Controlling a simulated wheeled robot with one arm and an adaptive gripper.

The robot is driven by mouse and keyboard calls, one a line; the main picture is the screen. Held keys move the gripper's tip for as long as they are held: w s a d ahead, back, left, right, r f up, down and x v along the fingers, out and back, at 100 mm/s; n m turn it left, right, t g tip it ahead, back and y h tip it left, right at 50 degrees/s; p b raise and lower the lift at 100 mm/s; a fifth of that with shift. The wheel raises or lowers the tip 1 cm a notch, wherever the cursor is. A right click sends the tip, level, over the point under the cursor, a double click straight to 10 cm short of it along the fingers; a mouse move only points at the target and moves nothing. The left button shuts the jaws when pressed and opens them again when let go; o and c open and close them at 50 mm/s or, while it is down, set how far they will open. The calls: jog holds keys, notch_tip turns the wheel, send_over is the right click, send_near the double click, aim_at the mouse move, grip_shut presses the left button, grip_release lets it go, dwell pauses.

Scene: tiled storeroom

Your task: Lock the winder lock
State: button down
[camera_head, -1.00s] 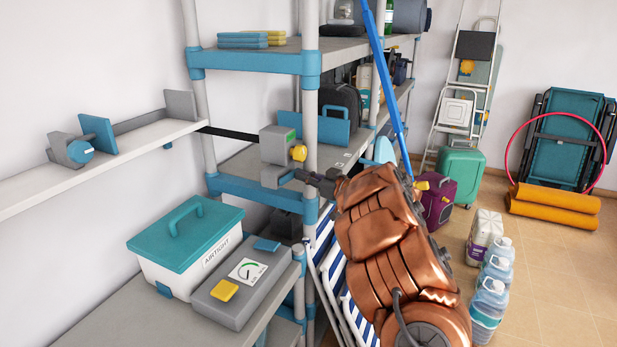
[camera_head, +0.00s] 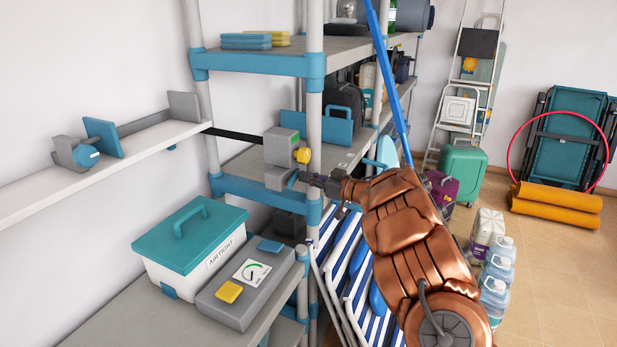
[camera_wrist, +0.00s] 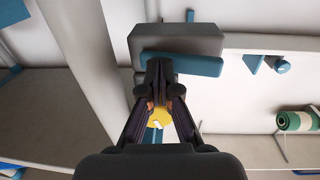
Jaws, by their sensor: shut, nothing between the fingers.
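The winder is a grey box (camera_head: 281,147) beside the shelf post, with a small green mark and a yellow knob (camera_head: 303,155) on its right side. A smaller grey block (camera_head: 278,178) sits below it, with a blue lever (camera_head: 292,180) at its right. My gripper (camera_head: 307,178) is shut and empty, its tips close to the lever. In the wrist view a blue bar (camera_wrist: 195,65) lies along a grey body (camera_wrist: 170,37), right at my shut fingertips (camera_wrist: 160,68); whether they touch cannot be told. A yellow disc (camera_wrist: 160,117) shows between my fingers.
A black strap (camera_head: 238,135) runs left from the winder to a white wall shelf (camera_head: 95,172). The shelf post (camera_head: 314,110) stands close by my gripper. A teal-lidded box (camera_head: 190,235) and a grey case (camera_head: 246,285) stand below.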

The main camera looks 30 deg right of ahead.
jog(key=s+d+b, duration=0.2)
jog(key=s+d, duration=0.7)
jog(key=shift+s+d, duration=0.3)
jog(key=shift+s, duration=0.1)
